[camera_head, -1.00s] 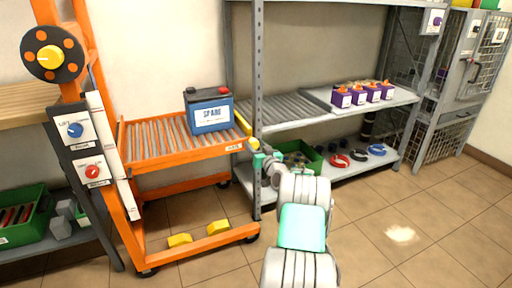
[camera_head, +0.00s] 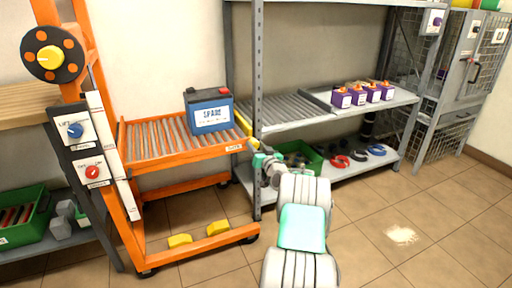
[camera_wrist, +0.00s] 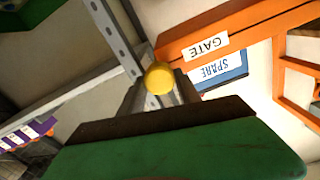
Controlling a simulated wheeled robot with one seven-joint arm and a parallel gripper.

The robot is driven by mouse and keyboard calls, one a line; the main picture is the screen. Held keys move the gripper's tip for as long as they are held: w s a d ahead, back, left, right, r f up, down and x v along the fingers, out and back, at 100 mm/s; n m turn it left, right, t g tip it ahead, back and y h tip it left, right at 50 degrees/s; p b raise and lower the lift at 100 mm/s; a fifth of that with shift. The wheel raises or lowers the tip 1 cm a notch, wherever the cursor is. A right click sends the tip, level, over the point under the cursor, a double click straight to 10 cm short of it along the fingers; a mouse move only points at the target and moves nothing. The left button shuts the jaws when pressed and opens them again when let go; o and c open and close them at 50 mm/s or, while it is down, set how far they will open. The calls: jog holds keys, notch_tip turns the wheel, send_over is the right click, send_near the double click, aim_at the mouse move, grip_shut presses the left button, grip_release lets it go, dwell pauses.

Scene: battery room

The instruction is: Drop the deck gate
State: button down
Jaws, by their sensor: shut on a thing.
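The orange lift cart has a roller deck (camera_head: 160,140) with a yellow gate (camera_head: 242,124) along its right end. The gate bar slants up beside the battery, with a yellow knob (camera_head: 254,143) at its near end. In the wrist view the round knob (camera_wrist: 159,77) sits between the fingers of my gripper (camera_wrist: 160,92). My gripper (camera_head: 257,155) is shut on the knob at the deck's front right corner. A GATE label (camera_wrist: 206,46) is on the orange edge beside it. The fingertips are small in the head view and partly hidden by the knob in the wrist view.
A blue SPARE battery (camera_head: 209,112) stands on the deck beside the gate. A grey shelf post (camera_head: 257,100) rises close to my gripper. The roller shelf (camera_head: 290,112) holds several purple batteries (camera_head: 363,92). A green bin (camera_head: 305,150) sits below.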

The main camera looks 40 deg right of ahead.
jog(key=m, duration=0.4)
jog(key=shift+m, duration=0.3)
jog(key=m+p, duration=0.1)
jog(key=m, duration=0.3)
jog(key=shift+d, duration=0.1)
jog(key=m+p, duration=0.1)
jog(key=m, duration=0.3)
jog(key=shift+f, duration=0.1)
jog(key=m+p, duration=0.1)
jog(key=m, duration=0.3)
jog(key=shift+f+m+p, duration=0.15)
jog(key=shift+m+p, duration=0.25)
jog(key=c, duration=0.9)
grip_release()
jog(key=shift+o, duration=0.2)
